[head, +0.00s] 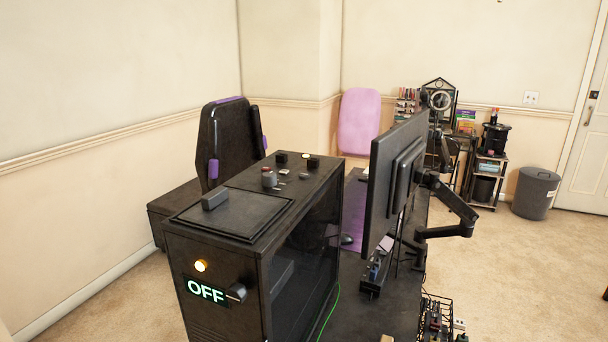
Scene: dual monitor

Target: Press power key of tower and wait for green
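The black computer tower (255,250) stands in the middle foreground, upright on the dark desk. Its near face has a glowing amber light (201,266), a display (206,291) reading OFF in pale green letters, and a dark knob-like part (236,292) beside it. Its top carries a grey knob (269,179), small black blocks (281,157) and a small pale lit button (305,155). I cannot tell which of these is the power key. Neither of my grippers is in view.
A monitor (393,180) on a black arm (455,210) stands right of the tower. A green cable (329,311) runs beside the tower. A dark chair (223,145) is behind it and a pink chair (359,121) farther back. Carpet (530,270) at right is open.

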